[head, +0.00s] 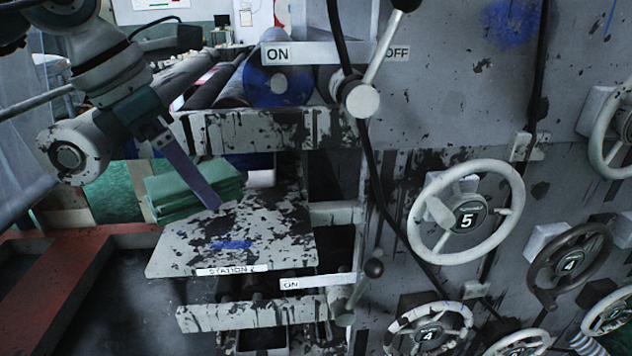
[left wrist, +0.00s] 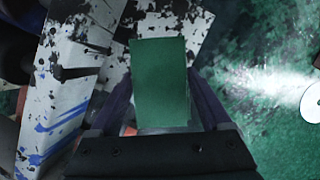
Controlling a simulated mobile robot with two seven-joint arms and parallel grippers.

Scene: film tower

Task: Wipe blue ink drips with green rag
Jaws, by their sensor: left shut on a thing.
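The green rag (head: 190,189) is a thick folded block at the back left of the speckled Station 2 plate (head: 185,250). My left gripper (head: 212,200) reaches down over it with one purple finger in front. In the left wrist view the rag (left wrist: 160,84) sits between the two fingers, and the gripper is shut on it. A blue ink patch (head: 232,244) lies on the plate, in front of the rag. Another blue patch (head: 510,22) is on the grey machine wall at upper right. Blue streaks (left wrist: 50,140) show on a white panel in the left wrist view. My right gripper is not in view.
A blue-ended roller (head: 278,86) sits above the plate. A lever (head: 374,75) and dark cables hang at the plate's right. Several handwheels, one marked 5 (head: 466,219), stick out from the machine wall. A red beam (head: 50,290) runs at lower left.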

